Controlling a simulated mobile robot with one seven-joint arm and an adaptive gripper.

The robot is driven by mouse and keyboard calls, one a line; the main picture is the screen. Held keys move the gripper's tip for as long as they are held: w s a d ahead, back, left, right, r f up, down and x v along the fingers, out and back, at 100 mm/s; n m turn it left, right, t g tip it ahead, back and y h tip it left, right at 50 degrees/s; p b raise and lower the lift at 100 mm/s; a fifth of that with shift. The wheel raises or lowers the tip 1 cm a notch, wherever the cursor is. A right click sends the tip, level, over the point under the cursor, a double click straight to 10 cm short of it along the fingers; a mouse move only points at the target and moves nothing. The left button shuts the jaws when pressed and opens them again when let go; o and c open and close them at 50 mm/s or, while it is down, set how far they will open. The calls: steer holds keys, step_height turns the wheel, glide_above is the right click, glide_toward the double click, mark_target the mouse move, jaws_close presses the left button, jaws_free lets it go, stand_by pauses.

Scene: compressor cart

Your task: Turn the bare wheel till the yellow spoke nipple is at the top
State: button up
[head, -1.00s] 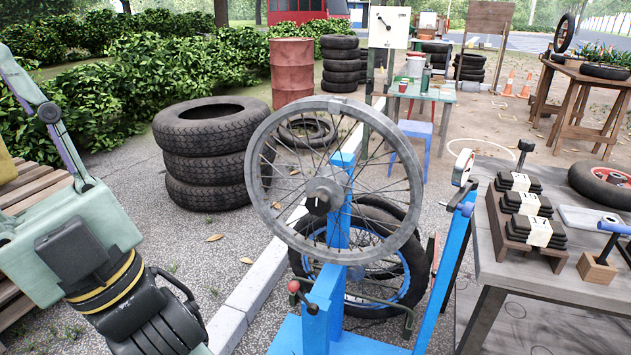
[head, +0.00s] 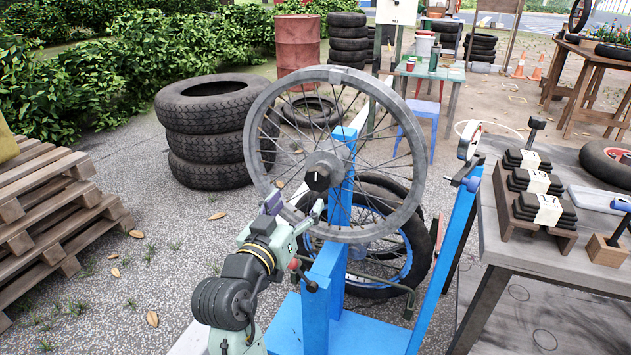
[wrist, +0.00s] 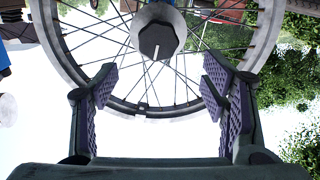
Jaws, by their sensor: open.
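The bare wheel (head: 419,160), a grey spoked rim without a tyre, stands upright on a blue stand (head: 325,275). Its dark hub cap (head: 317,178) carries a white line. My gripper (head: 296,208) is open and empty at the wheel's near lower left, below the hub. In the wrist view its two purple-padded fingers (wrist: 160,92) stand apart before the wheel (wrist: 266,35), with spokes and rim showing between them. A small dark and pale mark (wrist: 142,107) is on the rim there. I cannot make out the yellow spoke nipple in either view.
A red-knobbed lever (head: 300,270) sits on the stand close to my gripper. A blue upright (head: 447,255) rises at right, beside a grey table (head: 487,305) with dark blocks. Stacked tyres (head: 205,145) and pallets (head: 55,205) are at left.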

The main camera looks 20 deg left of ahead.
mark_target(316, 181)
steer(key=w, duration=0.3)
steer(key=w+p, duration=0.1)
steer(key=w, duration=0.6)
steer(key=shift+w+d+f+p, duration=0.1)
steer(key=shift+w+d+p, duration=0.2)
steer(key=shift+w+p, duration=0.1)
jaws_close()
stand_by(0.4)
